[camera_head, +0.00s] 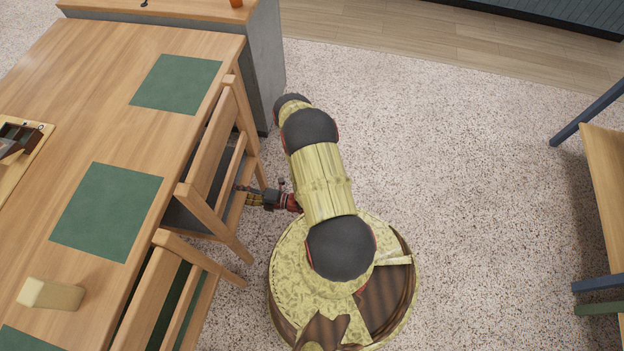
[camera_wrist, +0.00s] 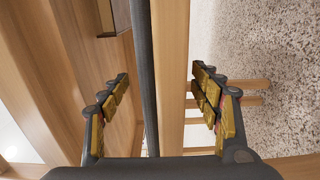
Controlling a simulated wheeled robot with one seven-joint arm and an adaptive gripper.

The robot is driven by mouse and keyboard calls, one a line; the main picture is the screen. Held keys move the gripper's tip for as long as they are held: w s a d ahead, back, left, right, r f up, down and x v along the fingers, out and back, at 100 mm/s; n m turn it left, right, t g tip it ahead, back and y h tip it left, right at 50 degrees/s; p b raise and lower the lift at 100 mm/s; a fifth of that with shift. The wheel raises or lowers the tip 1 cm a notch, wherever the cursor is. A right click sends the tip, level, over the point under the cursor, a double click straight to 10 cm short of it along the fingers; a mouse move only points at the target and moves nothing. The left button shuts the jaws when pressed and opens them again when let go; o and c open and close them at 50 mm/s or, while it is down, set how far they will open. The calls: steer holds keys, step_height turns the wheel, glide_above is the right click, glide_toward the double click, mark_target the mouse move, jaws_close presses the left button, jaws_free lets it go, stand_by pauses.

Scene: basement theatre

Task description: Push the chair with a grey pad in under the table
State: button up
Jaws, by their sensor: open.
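The wooden chair (camera_head: 209,150) with a grey pad (camera_head: 182,218) stands at the right long side of the wooden table (camera_head: 100,60). Its seat reaches partly under the tabletop, and its back stands near the table edge. My gripper (camera_head: 243,195) is low beside the chair's back, at its right side. In the wrist view my gripper (camera_wrist: 160,100) is open. The chair's wooden rail (camera_wrist: 173,70) and the dark edge of the pad (camera_wrist: 146,75) run between the spread fingers. I cannot tell whether the fingers touch them.
A second wooden chair with a green pad (camera_head: 179,308) stands close in front of it. A grey-sided cabinet (camera_head: 262,65) is beyond the table's far end. Wooden furniture with blue parts (camera_head: 607,190) stands at the right. The speckled floor (camera_head: 470,170) between is clear.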

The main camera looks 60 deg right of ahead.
steer(key=v, duration=1.1)
steer(key=shift+s, duration=0.25)
